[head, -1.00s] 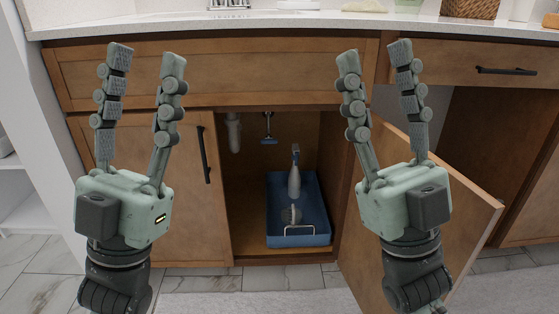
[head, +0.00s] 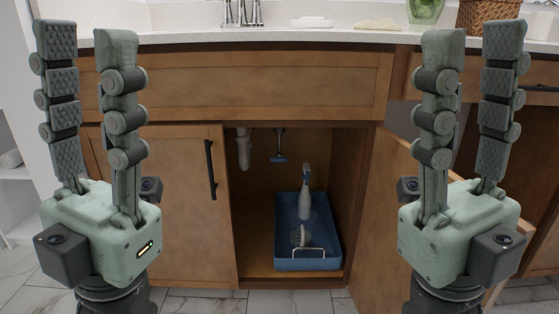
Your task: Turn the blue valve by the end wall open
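The blue valve (head: 279,159) is small and hangs on a dark pipe at the back of the open sink cabinet, right of the white drain pipe. The end wall is not clearly told apart from the cabinet's back. My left gripper (head: 86,38) is raised in front of the closed left door, fingers up, apart and empty. My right gripper (head: 474,38) is raised in front of the open right door, fingers up, apart and empty. Both grippers are well in front of the cabinet, away from the valve.
A blue tray (head: 335,245) on the cabinet floor holds a spray bottle (head: 304,202) and a brush (head: 300,237). The white drain pipe (head: 244,150) hangs left of the valve. The wooden right door (head: 384,215) stands open. The countertop (head: 210,36) overhangs above.

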